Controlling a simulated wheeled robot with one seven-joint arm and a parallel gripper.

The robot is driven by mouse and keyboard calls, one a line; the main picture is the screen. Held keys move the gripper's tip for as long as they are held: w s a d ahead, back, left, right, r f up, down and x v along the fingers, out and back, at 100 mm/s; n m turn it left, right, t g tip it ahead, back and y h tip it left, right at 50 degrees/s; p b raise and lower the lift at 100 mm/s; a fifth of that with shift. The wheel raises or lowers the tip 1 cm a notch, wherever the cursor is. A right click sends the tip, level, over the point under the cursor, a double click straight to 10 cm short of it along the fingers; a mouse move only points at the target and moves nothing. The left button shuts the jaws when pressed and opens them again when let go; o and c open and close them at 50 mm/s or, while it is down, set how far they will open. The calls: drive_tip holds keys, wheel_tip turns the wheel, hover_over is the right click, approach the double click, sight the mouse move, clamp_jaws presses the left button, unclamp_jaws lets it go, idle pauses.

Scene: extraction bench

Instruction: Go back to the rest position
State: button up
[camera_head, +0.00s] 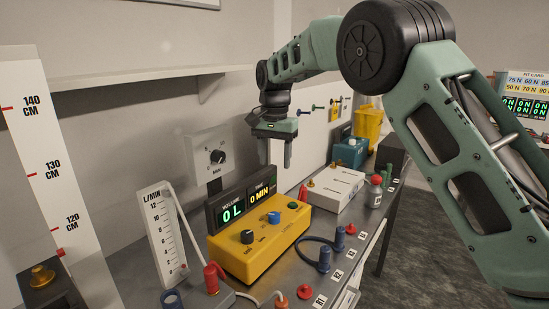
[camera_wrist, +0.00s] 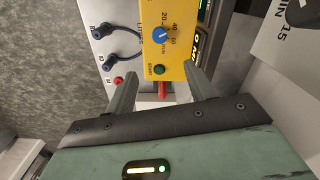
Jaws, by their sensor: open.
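My gripper (camera_head: 276,152) is open and empty in the head view, hanging fingers-down above the bench, behind and above the yellow control box. In the wrist view my gripper (camera_wrist: 158,92) shows its two fingers spread apart, with nothing held between them. The yellow control box (camera_head: 243,265) has blue and black knobs and a green button. It also shows in the wrist view (camera_wrist: 177,62), beyond the fingers. The box's display (camera_head: 237,208) reads 0 L and 0 MIN.
A flow gauge (camera_head: 160,238), blue plugs (camera_head: 324,260) with a dark cable, a white box (camera_head: 337,188), a red-capped bottle (camera_head: 375,192) and a yellow bin (camera_head: 368,125) stand along the bench. A white shelf (camera_head: 140,75) runs along the wall. A height scale (camera_head: 45,150) stands at left.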

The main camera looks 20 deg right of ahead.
drive_tip(key=shift+r, duration=0.25)
drive_tip(key=s+a+n+y, duration=0.1)
drive_tip(key=s+a+n, duration=0.55)
drive_tip(key=s, duration=0.75)
drive_tip(key=s+f+n, duration=0.3)
drive_tip(key=s+n, duration=0.1)
drive_tip(key=s, duration=1)
drive_tip(key=s+f+n, duration=0.3)
drive_tip(key=s+n, duration=0.2)
drive_tip(key=s, duration=0.9)
drive_tip(key=shift+s+f, duration=0.3)
drive_tip(key=shift+s, duration=0.1)
